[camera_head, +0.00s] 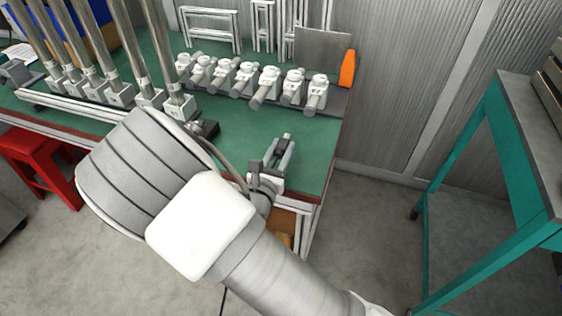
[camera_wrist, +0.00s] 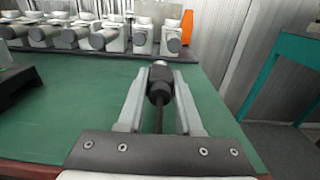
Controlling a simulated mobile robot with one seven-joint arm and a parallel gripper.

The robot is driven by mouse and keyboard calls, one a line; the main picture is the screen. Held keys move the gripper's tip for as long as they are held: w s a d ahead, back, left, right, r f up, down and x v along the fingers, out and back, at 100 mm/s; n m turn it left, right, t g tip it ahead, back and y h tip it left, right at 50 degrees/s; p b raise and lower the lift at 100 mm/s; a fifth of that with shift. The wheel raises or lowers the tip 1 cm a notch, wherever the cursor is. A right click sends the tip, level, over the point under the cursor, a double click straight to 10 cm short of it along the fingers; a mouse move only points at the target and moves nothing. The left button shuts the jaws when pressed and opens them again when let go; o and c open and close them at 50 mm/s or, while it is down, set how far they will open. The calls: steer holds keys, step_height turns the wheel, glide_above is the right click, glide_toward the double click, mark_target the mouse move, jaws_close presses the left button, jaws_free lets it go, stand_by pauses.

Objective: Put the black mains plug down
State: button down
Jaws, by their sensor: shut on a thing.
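My gripper (camera_wrist: 160,90) is shut on the black mains plug (camera_wrist: 159,85), which sits between its two pale fingers in the wrist view. The plug has a light tip facing away from me and a dark cord running back toward the gripper's base. In the head view my gripper (camera_head: 280,154) is over the near right part of the green table top (camera_head: 240,128). I cannot tell whether the plug touches the table.
A row of white and grey fittings (camera_head: 269,82) stands behind the gripper, with an orange piece (camera_head: 347,69) at its right end. Steel columns (camera_head: 140,50) stand at the left. Green surface is clear around the gripper. A teal-framed stand (camera_head: 500,130) is at the right.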

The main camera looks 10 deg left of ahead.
steer(key=shift+f+b, duration=0.8)
steer(key=shift+f, duration=1.15)
steer(key=shift+f, duration=0.2)
steer(key=c, duration=0.6)
jaws_free()
steer(key=shift+r, duration=0.1)
steer(key=shift+s+r, duration=0.1)
steer(key=shift+r, duration=0.05)
steer(key=s, duration=0.4)
steer(key=s+p, duration=0.1)
steer(key=s, duration=0.3)
steer(key=s+a+p, duration=0.1)
steer(key=s, duration=0.2)
steer(key=shift+s, duration=0.4)
steer(key=shift+d, duration=0.1)
